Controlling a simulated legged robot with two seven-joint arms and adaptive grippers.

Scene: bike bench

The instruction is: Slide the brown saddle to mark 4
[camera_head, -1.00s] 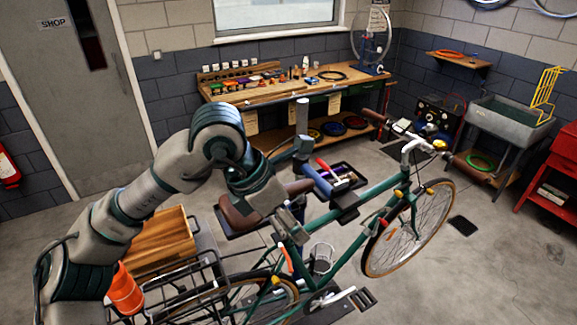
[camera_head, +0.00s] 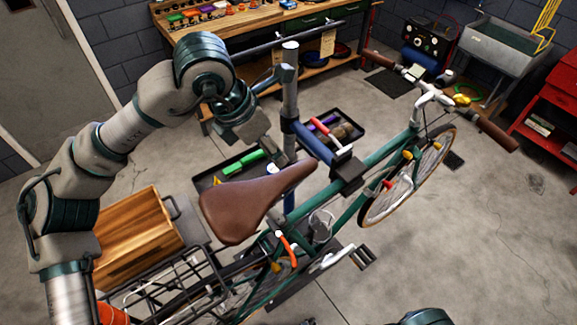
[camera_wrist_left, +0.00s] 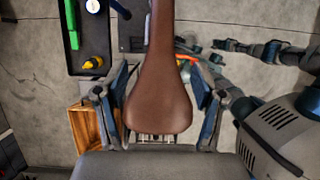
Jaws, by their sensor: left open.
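The brown saddle (camera_head: 250,203) sits on the green bicycle, its nose pointing toward the handlebars. My left gripper (camera_head: 262,142) is beyond and above the saddle in the head view. In the left wrist view the saddle (camera_wrist_left: 158,95) lies in line with the gap between the spread fingers of my left gripper (camera_wrist_left: 160,92); nothing is clamped. The seatpost below the saddle and any numbered marks are hidden or too small to read. Part of my right arm (camera_head: 427,318) shows at the bottom edge. It also shows at the right of the left wrist view, its finger state unclear.
A blue clamp (camera_head: 313,145) on a grey stand post (camera_head: 290,95) holds the bicycle just ahead of the saddle. A black tool tray (camera_head: 212,180) lies behind. A wooden crate (camera_head: 138,238) and black rear rack (camera_head: 165,285) are at the lower left.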

